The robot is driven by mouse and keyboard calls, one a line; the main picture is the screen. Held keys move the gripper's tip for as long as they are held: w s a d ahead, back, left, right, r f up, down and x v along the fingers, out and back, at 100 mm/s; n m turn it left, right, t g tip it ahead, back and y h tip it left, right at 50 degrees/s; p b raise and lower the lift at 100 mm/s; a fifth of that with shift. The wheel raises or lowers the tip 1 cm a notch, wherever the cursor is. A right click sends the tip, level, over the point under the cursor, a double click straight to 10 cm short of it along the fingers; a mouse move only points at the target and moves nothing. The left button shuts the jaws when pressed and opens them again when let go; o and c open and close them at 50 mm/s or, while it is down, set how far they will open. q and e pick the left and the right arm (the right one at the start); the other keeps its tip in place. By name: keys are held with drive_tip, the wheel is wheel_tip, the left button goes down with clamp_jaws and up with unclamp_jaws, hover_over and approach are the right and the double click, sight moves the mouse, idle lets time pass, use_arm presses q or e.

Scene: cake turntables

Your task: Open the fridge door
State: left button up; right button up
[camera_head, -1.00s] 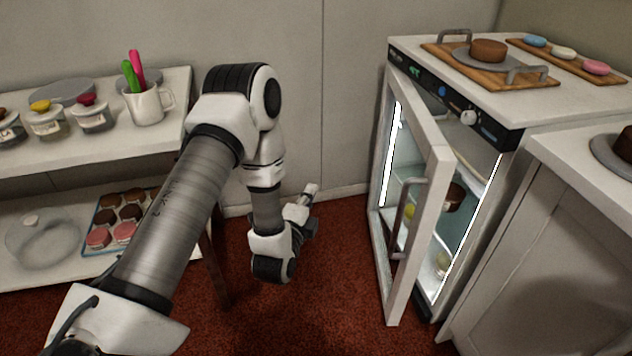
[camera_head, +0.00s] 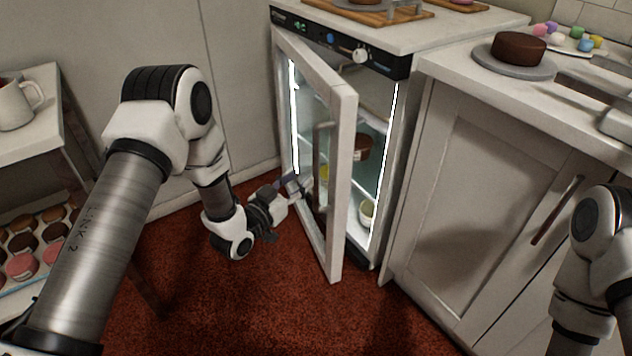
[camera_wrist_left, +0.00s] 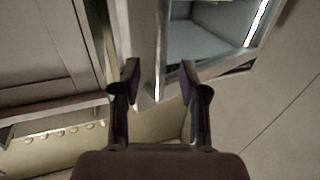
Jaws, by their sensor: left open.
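The small fridge (camera_head: 398,52) stands in the middle, and its glass door (camera_head: 344,190) is partly open. The gap on the door's right side shows the lit inside. A vertical bar handle (camera_head: 319,150) is on the door's outer face. My left gripper (camera_head: 299,190) is in front of the door's lower part, close to the handle's lower end. In the left wrist view, my left gripper (camera_wrist_left: 160,84) has its two fingers apart with nothing clamped. A pale upright part of the door (camera_wrist_left: 147,45) shows beyond and between them; contact cannot be told. My right gripper is out of view.
A white cabinet (camera_head: 480,190) stands close to the fridge's right, under a counter with a chocolate cake (camera_head: 518,48). A mug (camera_head: 16,105) stands on the shelf at left. Red carpet (camera_head: 270,300) in front of the door is free.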

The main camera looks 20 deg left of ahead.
sight(314, 166)
use_arm(q)
drive_tip(key=b+x, duration=0.1)
drive_tip(key=x, duration=0.7)
drive_tip(key=shift+a+f, duration=0.1)
drive_tip(key=shift+f, duration=0.05)
clamp_jaws()
